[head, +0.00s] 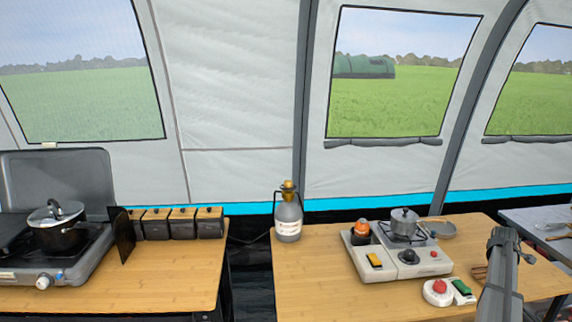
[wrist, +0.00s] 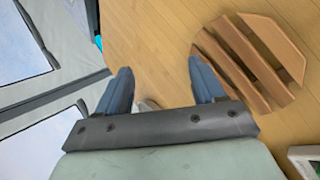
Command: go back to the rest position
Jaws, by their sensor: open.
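My gripper (wrist: 160,68) is open and empty in the wrist view, with its two blue fingers spread apart. It hangs over the wooden table top, and its right finger overlaps the edge of a round slatted wooden trivet (wrist: 250,55). A small pale object shows low between the fingers, too little of it to name. In the head view my arm stands at the right edge of the wooden table (head: 310,290). It partly hides the trivet (head: 480,272).
A two-part stove (head: 420,268) with a small grey pot (head: 404,221) stands left of my arm. The table's front left is clear.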

